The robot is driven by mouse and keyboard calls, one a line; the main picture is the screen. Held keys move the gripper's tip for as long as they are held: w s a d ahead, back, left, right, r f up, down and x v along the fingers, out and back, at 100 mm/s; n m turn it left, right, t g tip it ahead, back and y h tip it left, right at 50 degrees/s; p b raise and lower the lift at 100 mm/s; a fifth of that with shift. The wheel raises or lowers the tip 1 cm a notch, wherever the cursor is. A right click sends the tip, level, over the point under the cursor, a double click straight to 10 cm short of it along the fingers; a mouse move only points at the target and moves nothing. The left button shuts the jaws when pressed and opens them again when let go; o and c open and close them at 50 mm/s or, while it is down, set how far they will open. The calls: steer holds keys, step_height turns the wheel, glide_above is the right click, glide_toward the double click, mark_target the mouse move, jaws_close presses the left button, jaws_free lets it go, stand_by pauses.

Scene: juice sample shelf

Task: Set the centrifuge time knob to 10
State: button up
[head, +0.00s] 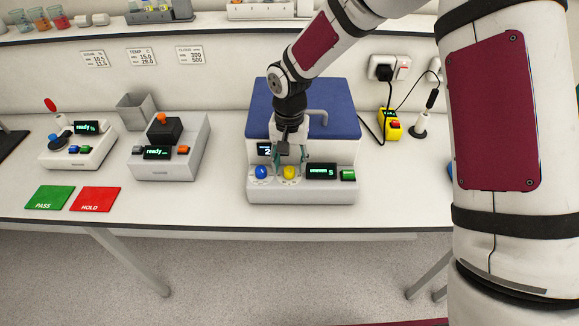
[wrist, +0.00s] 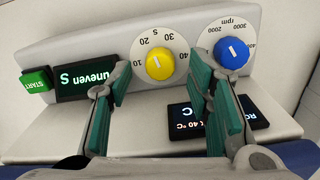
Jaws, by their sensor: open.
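The centrifuge (head: 301,187) is a white machine with a blue lid. Its yellow knob (head: 289,172) shows in the wrist view (wrist: 160,66), inside a dial marked 10, 20, 30 and 40. A small white pointer mark slants up-left on the knob; I cannot tell its exact setting. The blue knob (head: 261,173), with an rpm dial, also shows in the wrist view (wrist: 232,53). My gripper (head: 290,166) is open, its green fingers (wrist: 158,70) apart on either side of the yellow knob. I cannot tell whether they touch it or hover just above.
A small lit display (head: 321,172) and a green START button (head: 348,175) sit right of the knobs in the head view. A grey device (head: 168,150) stands left on the bench. A yellow box with a red switch (head: 391,125) stands right.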

steer(key=shift+f, duration=1)
jaws_close()
